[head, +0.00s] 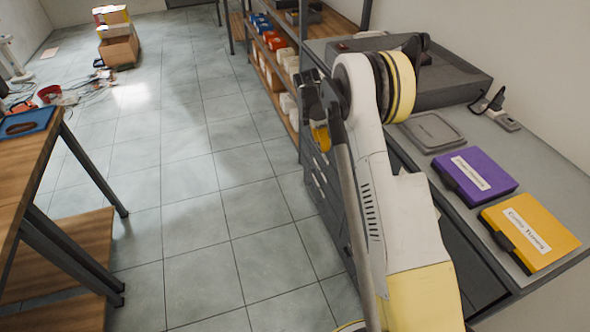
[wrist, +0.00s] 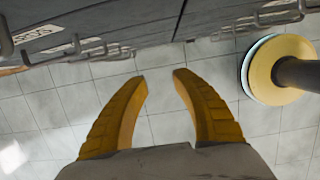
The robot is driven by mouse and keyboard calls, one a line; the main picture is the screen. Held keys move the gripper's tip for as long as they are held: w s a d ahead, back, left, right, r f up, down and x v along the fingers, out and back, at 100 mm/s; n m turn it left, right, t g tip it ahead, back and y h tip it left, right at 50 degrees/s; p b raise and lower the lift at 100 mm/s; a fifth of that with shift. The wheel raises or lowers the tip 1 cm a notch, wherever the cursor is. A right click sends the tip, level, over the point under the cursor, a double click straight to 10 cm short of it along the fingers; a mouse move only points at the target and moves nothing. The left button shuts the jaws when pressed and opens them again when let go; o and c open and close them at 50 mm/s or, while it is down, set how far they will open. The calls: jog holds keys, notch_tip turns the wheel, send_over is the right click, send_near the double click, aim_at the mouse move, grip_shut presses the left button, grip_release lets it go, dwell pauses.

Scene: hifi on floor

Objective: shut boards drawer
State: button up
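A dark grey drawer cabinet (head: 324,190) stands under the bench, mostly hidden behind my arm in the head view. In the wrist view, drawer fronts with metal bar handles cross the top. One front at upper left bears a pale label (wrist: 38,30), too slanted to read surely. I cannot tell which drawer is the boards drawer or how far it stands out. My gripper (wrist: 160,80) has two yellow fingers spread apart with only floor tiles seen between them. It is apart from the handles. In the head view my gripper (head: 320,136) hangs beside the cabinet's front.
The grey bench top (head: 480,135) carries a purple case (head: 478,172), a yellow case (head: 530,230), a grey lid (head: 432,131) and a dark flat device (head: 440,72). Shelves with bins (head: 273,40) stand beyond. A wooden table (head: 30,160) is at left. The tiled floor between is clear.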

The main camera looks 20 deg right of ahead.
jog(key=d+f+b, duration=0.1)
jog(key=d+f, duration=0.4)
jog(key=f, duration=0.2)
jog(key=a, duration=1.6)
jog(key=shift+w+a, duration=0.15)
jog(key=shift+w, duration=0.25)
jog(key=shift+f, duration=0.1)
jog(key=s+a+r+m+t, duration=0.1)
jog(key=s+r+m, duration=0.3)
jog(key=r, duration=0.5)
jog(key=s+a+r+m+t+y, duration=0.1)
jog(key=s+r+m, duration=0.1)
jog(key=s+r, duration=0.45)
jog(key=s+a+r+m+t, duration=0.1)
jog(key=s+r+m+t, duration=0.15)
jog(key=r, duration=0.85)
jog(key=s+a+r+m+t+y, duration=0.1)
jog(key=s+m, duration=0.3)
jog(key=s, duration=0.7)
jog(key=s+a+r+m+t, duration=0.1)
jog(key=s+m, duration=0.4)
jog(key=s, duration=0.6)
jog(key=shift+s+a+t+y, duration=0.2)
jog(key=shift+a+t+y, duration=0.2)
jog(key=shift+a, duration=0.15)
